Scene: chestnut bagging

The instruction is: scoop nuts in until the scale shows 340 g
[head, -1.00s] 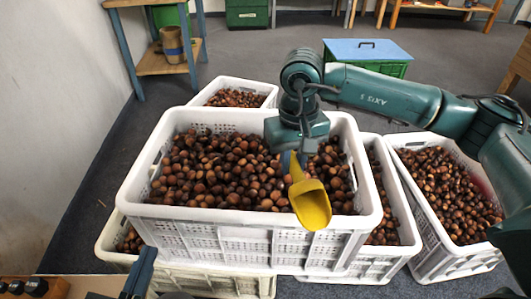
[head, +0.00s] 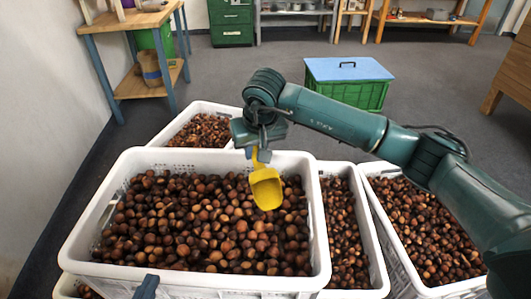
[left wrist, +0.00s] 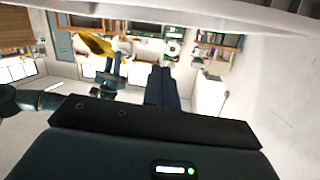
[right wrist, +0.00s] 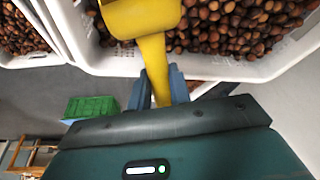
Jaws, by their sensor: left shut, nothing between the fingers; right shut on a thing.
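A large white crate (head: 318,225) full of brown chestnuts (head: 190,225) fills the middle of the head view. My right gripper (head: 258,155) is shut on the handle of a yellow scoop (head: 266,190), above the back right part of this crate. The scoop hangs bowl-down and I see no nuts in it. Its handle (right wrist: 155,65) sits between the fingers in the right wrist view. My left gripper (head: 146,287) is shut and empty at the crate's near side; its fingers (left wrist: 163,88) show together in the left wrist view. I see no scale or bag.
More white crates of chestnuts stand behind (head: 200,130), to the right (head: 345,220) and far right (head: 425,230). A green bin with a blue lid (head: 348,80) stands on the open grey floor. A wooden table (head: 130,20) is at the back left, by the wall.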

